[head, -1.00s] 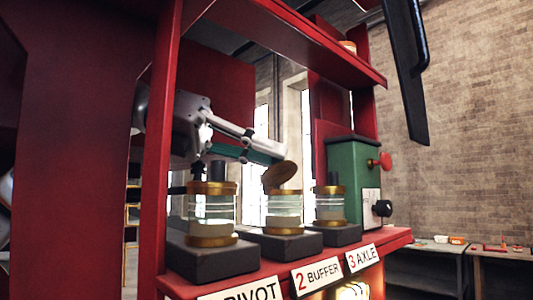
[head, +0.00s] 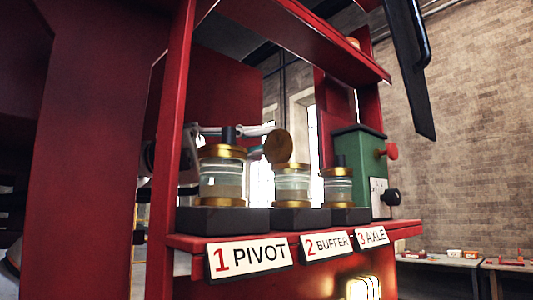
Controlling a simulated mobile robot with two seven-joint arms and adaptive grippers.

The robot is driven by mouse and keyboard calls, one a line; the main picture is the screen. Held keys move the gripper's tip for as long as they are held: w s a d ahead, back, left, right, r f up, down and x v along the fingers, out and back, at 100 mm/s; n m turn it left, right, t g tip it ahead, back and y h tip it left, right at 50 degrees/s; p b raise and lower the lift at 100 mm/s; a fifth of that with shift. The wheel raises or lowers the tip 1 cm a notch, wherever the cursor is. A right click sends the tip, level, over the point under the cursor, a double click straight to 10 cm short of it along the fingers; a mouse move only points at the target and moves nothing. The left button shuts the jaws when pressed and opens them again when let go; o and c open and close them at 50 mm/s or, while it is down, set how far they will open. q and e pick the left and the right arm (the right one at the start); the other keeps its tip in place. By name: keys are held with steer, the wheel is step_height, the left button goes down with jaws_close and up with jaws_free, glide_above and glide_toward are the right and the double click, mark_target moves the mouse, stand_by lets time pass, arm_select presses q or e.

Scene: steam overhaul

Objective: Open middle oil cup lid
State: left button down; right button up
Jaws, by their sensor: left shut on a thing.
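The middle oil cup (head: 292,187), a glass cup with brass bands, stands behind the "2 BUFFER" label (head: 326,244). Its round brass lid (head: 278,147) is raised and stands steeply tilted above the cup's left side. My left gripper (head: 261,141) reaches in from the left behind the cups. It is shut at the lid's left edge; the fingertips are partly hidden by the left cup and the lid. The left cup (head: 221,178) and the right cup (head: 338,187) are beside it.
A red shelf (head: 300,27) hangs above the cups and a red post (head: 178,110) stands at left. A green box (head: 361,165) with a red knob (head: 391,150) stands at right.

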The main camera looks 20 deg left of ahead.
arm_select(q)
steer(key=shift+w+a+f+n+t+h, duration=0.25)
steer(key=shift+n+t+h, duration=0.25)
steer(key=shift+n, duration=0.35)
steer(key=shift+w+a+f+n+t+h, duration=0.1)
steer(key=shift+a+f+n+t+h, duration=0.3)
steer(key=shift+n, duration=0.5)
steer(key=shift+w+a+f+n+t+h, duration=0.2)
steer(key=shift+n+t+h, duration=0.4)
steer(key=shift+n, duration=0.25)
steer(key=c, duration=2)
jaws_free()
steer(key=shift+c, duration=0.2)
steer(key=v, duration=1.2)
